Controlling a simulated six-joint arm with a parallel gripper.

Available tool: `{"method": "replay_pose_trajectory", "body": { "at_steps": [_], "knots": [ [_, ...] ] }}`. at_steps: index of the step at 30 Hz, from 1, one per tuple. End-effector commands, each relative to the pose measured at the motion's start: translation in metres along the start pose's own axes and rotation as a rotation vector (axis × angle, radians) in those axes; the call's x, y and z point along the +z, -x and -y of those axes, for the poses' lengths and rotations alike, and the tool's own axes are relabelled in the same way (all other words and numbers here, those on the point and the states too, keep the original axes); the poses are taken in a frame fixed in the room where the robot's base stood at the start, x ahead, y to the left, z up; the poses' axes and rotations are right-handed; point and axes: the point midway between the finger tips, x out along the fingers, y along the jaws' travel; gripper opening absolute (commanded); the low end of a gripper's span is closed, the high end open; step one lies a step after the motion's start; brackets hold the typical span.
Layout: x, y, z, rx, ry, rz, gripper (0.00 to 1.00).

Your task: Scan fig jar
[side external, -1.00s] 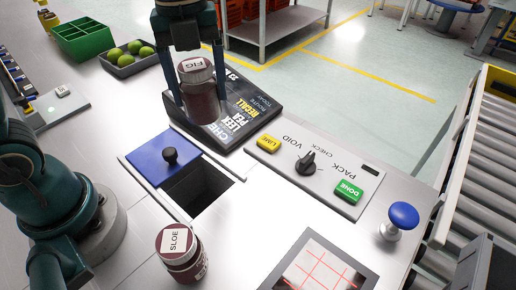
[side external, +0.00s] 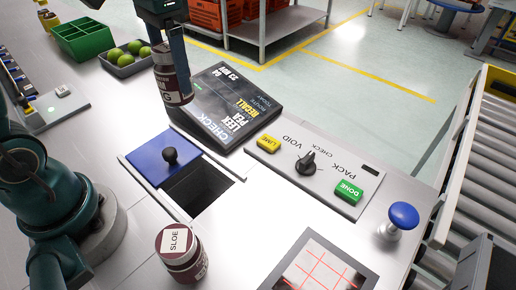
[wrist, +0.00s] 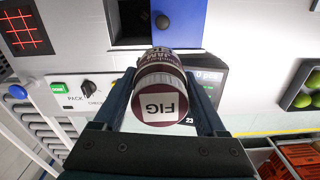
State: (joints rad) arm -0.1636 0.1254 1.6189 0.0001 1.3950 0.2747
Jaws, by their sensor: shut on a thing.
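The fig jar (side external: 172,80), dark with a pale label, is held in the air by my gripper (side external: 178,88) in front of the black display. In the wrist view the fig jar (wrist: 160,92) lies between both fingers of my gripper (wrist: 168,75), its lid marked FIG facing the camera. In the side view the jar is tilted and one finger covers part of it. The scanner plate (side external: 322,265) with red grid lines lies at the front right; it also shows at the top left of the wrist view (wrist: 22,30).
A SLOE jar (side external: 182,255) stands left of the scanner. An open square hole (side external: 205,192) has a blue lid (side external: 150,164) beside it. The display (side external: 222,105), a dial (side external: 307,163), a yellow button (side external: 268,143) and a green DONE button (side external: 348,190) stand behind.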

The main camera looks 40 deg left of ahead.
Motion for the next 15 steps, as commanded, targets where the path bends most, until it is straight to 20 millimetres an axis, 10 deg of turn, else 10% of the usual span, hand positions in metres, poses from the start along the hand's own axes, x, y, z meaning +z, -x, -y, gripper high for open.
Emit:
{"method": "replay_pose_trajectory", "body": {
  "at_steps": [15],
  "knots": [
    [-0.039,-0.003,-0.011,0.066,0.376,-0.069,0.00]
  ]
}}
